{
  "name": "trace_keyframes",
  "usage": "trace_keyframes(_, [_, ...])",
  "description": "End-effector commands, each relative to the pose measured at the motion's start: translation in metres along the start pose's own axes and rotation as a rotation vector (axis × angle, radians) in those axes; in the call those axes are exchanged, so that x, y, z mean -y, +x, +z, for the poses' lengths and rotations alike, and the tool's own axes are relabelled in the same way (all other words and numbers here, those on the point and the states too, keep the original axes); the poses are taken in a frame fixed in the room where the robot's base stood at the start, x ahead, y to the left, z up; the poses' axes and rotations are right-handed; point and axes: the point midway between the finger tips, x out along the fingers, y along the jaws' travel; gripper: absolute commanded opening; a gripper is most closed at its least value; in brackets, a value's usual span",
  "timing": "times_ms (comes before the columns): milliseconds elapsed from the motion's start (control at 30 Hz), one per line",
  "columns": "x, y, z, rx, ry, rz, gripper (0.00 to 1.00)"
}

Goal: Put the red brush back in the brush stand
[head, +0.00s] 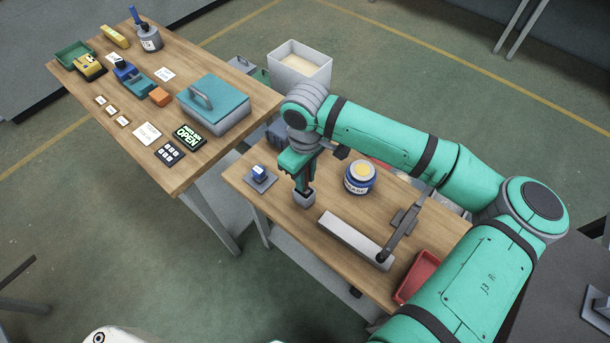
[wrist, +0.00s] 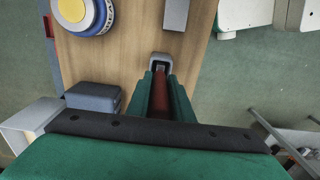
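My gripper (head: 301,187) points down over the front table, and its fingers also show in the wrist view (wrist: 162,82). In the wrist view the red brush (wrist: 160,98) lies between the two green fingers, which are closed on it. The small grey brush stand (head: 304,199) is directly below the fingertips; it also shows in the wrist view (wrist: 167,61) at the brush's far end. The fingers hide most of the brush in the head view. I cannot tell whether its lower end is inside the stand or just above it.
A blue-and-white jar (head: 359,179) stands right of my gripper. A small blue item on a grey plate (head: 260,180) is to the left. A long grey block (head: 355,240) lies in front, with a red tray (head: 417,277) farther right. A taller table (head: 160,105) stands at left.

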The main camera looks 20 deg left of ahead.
Motion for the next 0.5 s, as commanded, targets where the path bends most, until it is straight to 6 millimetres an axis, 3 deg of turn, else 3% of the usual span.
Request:
trace_keyframes(67, [-0.0001, -0.0002, 0.0001, 0.000, 0.000, 0.000, 0.37])
trace_keyframes(500, [-0.0003, -0.0098, -0.0004, -0.001, 0.000, 0.001, 0.37])
